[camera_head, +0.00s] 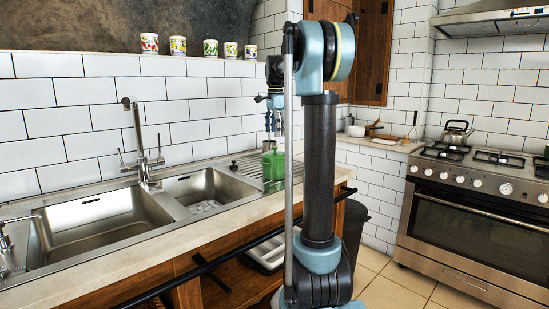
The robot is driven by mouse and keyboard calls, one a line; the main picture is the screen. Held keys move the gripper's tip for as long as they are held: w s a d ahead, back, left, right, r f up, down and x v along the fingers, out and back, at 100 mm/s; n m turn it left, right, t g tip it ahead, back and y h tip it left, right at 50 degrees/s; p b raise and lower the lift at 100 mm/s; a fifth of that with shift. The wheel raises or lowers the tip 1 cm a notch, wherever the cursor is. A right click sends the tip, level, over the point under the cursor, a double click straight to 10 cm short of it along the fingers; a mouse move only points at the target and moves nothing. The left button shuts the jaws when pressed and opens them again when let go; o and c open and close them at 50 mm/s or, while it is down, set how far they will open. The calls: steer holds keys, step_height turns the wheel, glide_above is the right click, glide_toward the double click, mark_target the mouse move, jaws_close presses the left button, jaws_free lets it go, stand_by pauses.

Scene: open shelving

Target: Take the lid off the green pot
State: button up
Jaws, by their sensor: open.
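The green pot (273,165) stands on the counter at the right end of the sink's drainboard, and my arm column hides its right side. Its top looks green too, but the lid's edge is too small to make out. My gripper (273,128) points down above the pot, with its fingers apart and empty. A small gap seems to separate the fingertips from the pot's top. My arm partly hides the gripper.
A double sink (95,222) with a tall faucet (139,145) lies left of the pot. Patterned cups (178,45) line the ledge above. A stove (480,200) with a kettle (455,133) stands at right. A black rail (235,248) runs along the counter front.

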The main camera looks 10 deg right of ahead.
mark_target(275, 147)
steer(key=shift+a+f, duration=0.1)
steer(key=shift+f, duration=3.6)
steer(key=shift+s, duration=0.1)
steer(key=c, duration=1.4)
